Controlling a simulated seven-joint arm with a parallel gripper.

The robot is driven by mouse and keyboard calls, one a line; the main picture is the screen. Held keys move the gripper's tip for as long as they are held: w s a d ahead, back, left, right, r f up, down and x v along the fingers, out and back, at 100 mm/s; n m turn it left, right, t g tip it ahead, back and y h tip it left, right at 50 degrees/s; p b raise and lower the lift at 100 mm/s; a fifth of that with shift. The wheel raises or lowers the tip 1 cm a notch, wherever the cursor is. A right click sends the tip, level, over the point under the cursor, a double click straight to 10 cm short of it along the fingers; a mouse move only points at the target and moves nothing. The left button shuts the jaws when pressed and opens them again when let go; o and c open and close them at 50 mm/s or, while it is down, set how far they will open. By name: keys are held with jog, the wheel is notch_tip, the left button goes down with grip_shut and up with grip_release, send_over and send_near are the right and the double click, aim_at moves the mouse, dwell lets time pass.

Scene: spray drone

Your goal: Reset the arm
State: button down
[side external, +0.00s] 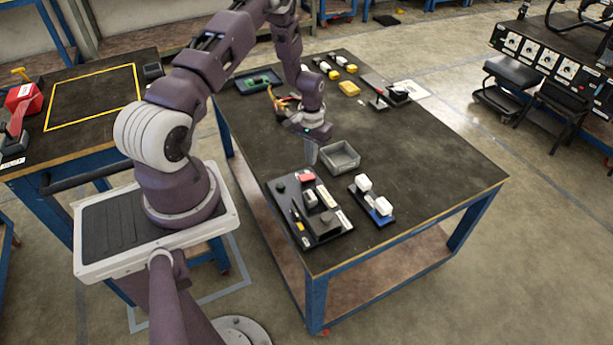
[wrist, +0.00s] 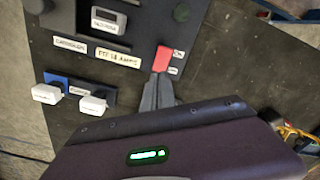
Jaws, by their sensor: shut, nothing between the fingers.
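My arm reaches out over the dark work table (side external: 430,150). My gripper (side external: 311,155) points down just left of an empty grey bin (side external: 340,158) and behind a dark panel (side external: 322,222). In the wrist view my two grey fingers (wrist: 158,92) are together with nothing held. Their tips appear close to a red switch (wrist: 163,58) on the panel, which also shows in the side view (side external: 306,177). I cannot tell whether they touch it.
Two white blocks (side external: 364,183) (side external: 383,206) sit on a small blue and black holder right of the panel. A blue tray (side external: 257,82) with a green item, yellow pieces (side external: 348,88) and a device (side external: 398,93) stand at the back. The table's right side is clear.

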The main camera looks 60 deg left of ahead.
jog(key=shift+r, duration=0.9)
jog(key=w+d+r+m+t, duration=0.1)
jog(key=w+d+r, duration=0.15)
jog(key=r, duration=0.65)
jog(key=w+d+r+m, duration=0.1)
jog(key=d+r, duration=0.3)
jog(key=r, duration=0.5)
jog(key=s+d+r+m+t+y, duration=0.15)
jog(key=s+d+r, duration=0.25)
jog(key=d+r, duration=0.6)
jog(key=s+d+r+m+t, duration=0.1)
jog(key=s+d+r, duration=0.3)
jog(key=s, duration=0.6)
jog(key=s+d+r+m+t+h, duration=0.1)
jog(key=s+d+r, duration=0.4)
jog(key=s, duration=0.5)
jog(key=shift+s+r+t, duration=0.15)
jog(key=shift+r+t, duration=0.4)
jog(key=shift+r, duration=0.05)
